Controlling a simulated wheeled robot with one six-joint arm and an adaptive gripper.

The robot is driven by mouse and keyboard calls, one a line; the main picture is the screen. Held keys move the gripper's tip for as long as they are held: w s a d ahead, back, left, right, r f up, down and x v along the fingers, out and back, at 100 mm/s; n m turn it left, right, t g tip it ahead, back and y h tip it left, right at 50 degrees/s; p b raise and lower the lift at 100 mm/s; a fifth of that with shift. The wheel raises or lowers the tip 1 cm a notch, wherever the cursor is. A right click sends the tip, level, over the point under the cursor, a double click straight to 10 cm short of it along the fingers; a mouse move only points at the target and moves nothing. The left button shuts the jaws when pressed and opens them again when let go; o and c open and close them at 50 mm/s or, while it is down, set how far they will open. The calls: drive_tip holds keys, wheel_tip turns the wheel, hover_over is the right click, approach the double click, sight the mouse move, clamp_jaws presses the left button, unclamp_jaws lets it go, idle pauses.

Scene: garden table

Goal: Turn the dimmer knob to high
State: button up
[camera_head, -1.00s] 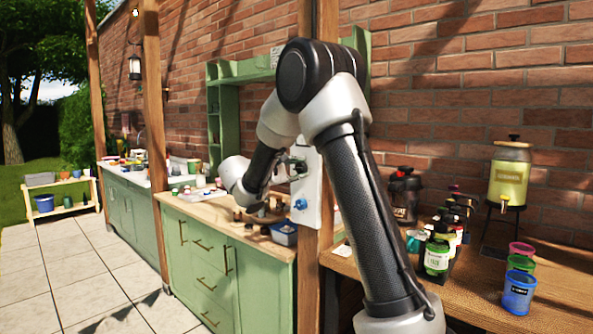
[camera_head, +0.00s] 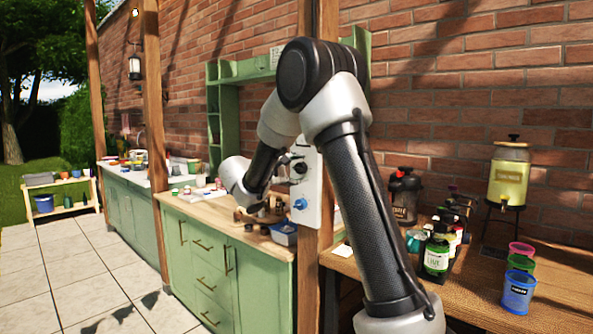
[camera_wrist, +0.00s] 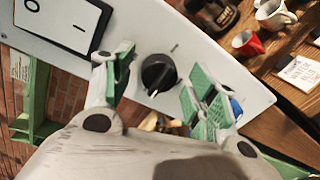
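The round black dimmer knob (camera_wrist: 158,73) sits on a white panel (camera_wrist: 226,72) in the wrist view. A short dark tick is on the panel above right of it, and a small pale mark shows at its lower-left edge. My gripper (camera_wrist: 161,82) is open, with one green-padded finger left of the knob and the other right of it; a gap shows on both sides. In the head view the panel (camera_head: 312,190) is fixed to a wooden post, with the knob (camera_head: 298,168) on it. My fingers are hard to make out there.
The panel also has a black-and-white rocker switch (camera_wrist: 62,18) and a blue knob (camera_head: 300,204) below the dimmer knob. A blue container (camera_head: 284,234) and small items stand on the counter below. Jars, cups and a drink dispenser (camera_head: 509,175) stand on the right table.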

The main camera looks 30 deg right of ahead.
drive_tip(key=v, duration=1.2)
drive_tip(key=w+d+n, duration=0.1)
drive_tip(key=d, duration=0.2)
drive_tip(key=w+d+n+t, duration=0.1)
drive_tip(key=d+n, duration=0.1)
drive_tip(key=d, duration=0.2)
drive_tip(key=w+d+f+n+t, duration=0.1)
drive_tip(key=d+n, duration=0.1)
drive_tip(key=d, duration=0.2)
drive_tip(key=shift+w+d, duration=0.2)
drive_tip(key=shift+w, duration=0.1)
